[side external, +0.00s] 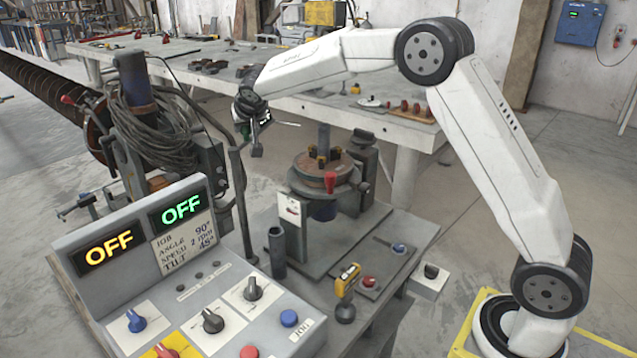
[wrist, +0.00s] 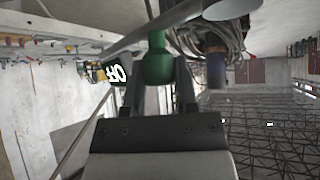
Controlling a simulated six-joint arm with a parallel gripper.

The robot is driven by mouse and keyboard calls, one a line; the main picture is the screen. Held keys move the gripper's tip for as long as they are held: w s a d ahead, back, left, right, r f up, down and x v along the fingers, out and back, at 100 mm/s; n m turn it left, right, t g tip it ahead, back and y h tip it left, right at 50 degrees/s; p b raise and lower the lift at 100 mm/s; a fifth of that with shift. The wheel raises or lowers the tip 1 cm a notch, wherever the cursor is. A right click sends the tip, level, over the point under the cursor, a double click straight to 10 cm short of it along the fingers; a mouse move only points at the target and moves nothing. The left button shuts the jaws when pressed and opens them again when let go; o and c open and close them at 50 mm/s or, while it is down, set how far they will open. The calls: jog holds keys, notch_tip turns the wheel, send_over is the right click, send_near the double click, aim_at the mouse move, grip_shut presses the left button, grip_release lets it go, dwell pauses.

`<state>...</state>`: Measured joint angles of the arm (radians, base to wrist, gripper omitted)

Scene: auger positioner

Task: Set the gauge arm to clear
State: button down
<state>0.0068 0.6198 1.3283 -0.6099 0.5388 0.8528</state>
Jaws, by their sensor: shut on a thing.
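My gripper (side external: 249,118) is above the tall grey post (side external: 240,195), left of the turntable. In the wrist view my gripper (wrist: 158,82) has its two dark fingers on either side of a green knob (wrist: 156,60), shut on it. A grey bar (wrist: 165,22) runs across just beyond the knob; I take it to be the gauge arm. In the side view only a trace of green shows by the fingers, and the bar is mostly hidden. I cannot read any clear mark.
The round turntable (side external: 322,168) with a red-handled clamp stands right of the post. A control panel (side external: 165,260) with two OFF displays is at front left. A welding machine with coiled cable (side external: 150,135) stands behind left. A long workbench (side external: 400,128) is behind.

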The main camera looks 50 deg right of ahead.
jog(key=w+a+n+g+y, duration=0.1)
jog(key=w+a+n+y, duration=0.3)
jog(key=n+y, duration=0.6)
jog(key=shift+a+n+g, duration=0.4)
jog(key=shift+a+n, duration=0.45)
jog(key=shift+n, duration=1.15)
jog(key=shift+c, duration=1.9)
grip_release()
jog(key=shift+r, duration=0.1)
jog(key=v, duration=0.7)
jog(key=shift+s+d+r, duration=0.2)
jog(key=shift+d, duration=0.1)
